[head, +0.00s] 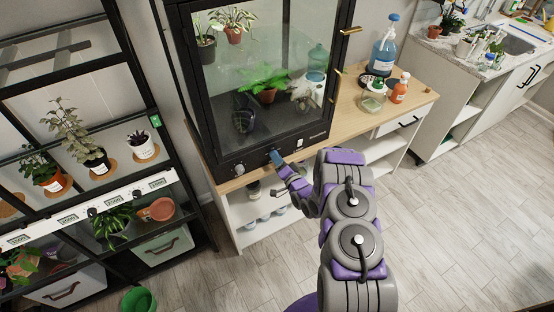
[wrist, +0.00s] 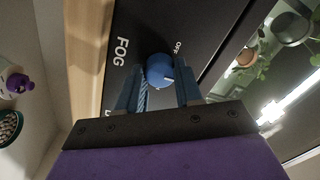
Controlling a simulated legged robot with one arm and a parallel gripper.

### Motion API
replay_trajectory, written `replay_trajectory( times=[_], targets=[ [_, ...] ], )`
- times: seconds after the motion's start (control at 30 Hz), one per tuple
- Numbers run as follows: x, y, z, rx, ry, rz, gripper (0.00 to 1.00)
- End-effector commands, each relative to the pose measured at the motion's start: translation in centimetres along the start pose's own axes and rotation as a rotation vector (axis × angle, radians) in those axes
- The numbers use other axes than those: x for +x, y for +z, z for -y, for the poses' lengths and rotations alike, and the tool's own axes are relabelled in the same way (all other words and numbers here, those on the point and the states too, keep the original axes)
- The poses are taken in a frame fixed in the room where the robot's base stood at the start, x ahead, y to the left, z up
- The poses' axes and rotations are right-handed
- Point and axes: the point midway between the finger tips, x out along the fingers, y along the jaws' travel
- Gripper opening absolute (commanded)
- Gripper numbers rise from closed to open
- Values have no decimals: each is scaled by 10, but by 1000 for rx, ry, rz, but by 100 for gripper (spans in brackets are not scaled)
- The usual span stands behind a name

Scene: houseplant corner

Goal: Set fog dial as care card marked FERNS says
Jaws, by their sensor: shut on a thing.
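The blue fog dial (wrist: 159,69) sits on the black panel beside the word FOG in the wrist view, between the two fingers of my gripper (wrist: 158,88). The fingers are shut on it. A pale pointer mark shows on the dial's right side, and the word OFF is printed close by; other scale marks are hidden or too small to read. In the head view my gripper (head: 279,161) reaches the front panel of the glass plant cabinet (head: 228,152). I cannot make out a card marked FERNS in either view.
A second knob (head: 239,169) is on the panel, left of my gripper. The cabinet stands on a wooden bench (head: 346,99) with bottles at right. A black plant shelf (head: 187,160) stands at left. The floor (head: 450,215) at right is clear.

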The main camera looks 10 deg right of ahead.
Motion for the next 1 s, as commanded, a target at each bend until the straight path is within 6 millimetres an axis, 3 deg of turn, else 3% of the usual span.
replay_trajectory(
  times=[0.3, 0.63, 0.77, 1.0],
  targets=[
    [-1, -2, 0, -1, 1, -3, 60],
    [-6, -2, 0, 0, 1, -2, 60],
    [-24, -3, -1, 0, 5, -3, 60],
    [-72, -3, -1, 1, 5, -4, 60]
  ],
)
